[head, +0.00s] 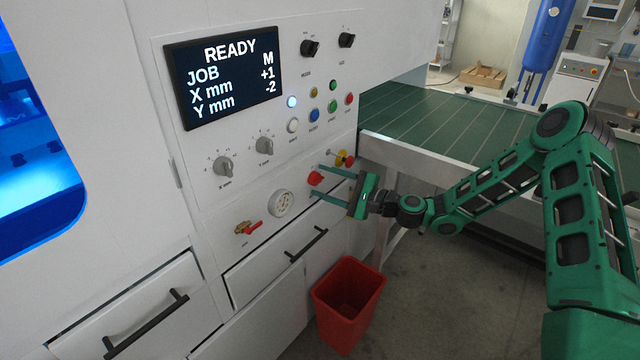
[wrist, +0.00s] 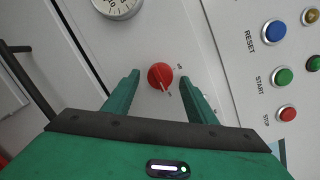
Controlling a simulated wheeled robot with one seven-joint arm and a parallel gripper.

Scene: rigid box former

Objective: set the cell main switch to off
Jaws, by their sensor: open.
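The cell main switch is a red rotary knob (head: 315,178) low on the right of the white machine panel. In the wrist view my gripper (wrist: 160,88) has one finger on each side of the knob, with gaps visible between fingers and knob.
A round gauge (head: 281,203) and a red-handled valve (head: 250,228) are to the left. Drawers with black handles (head: 306,245) and a red bin (head: 347,300) are below. A green conveyor table (head: 440,125) is at right.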

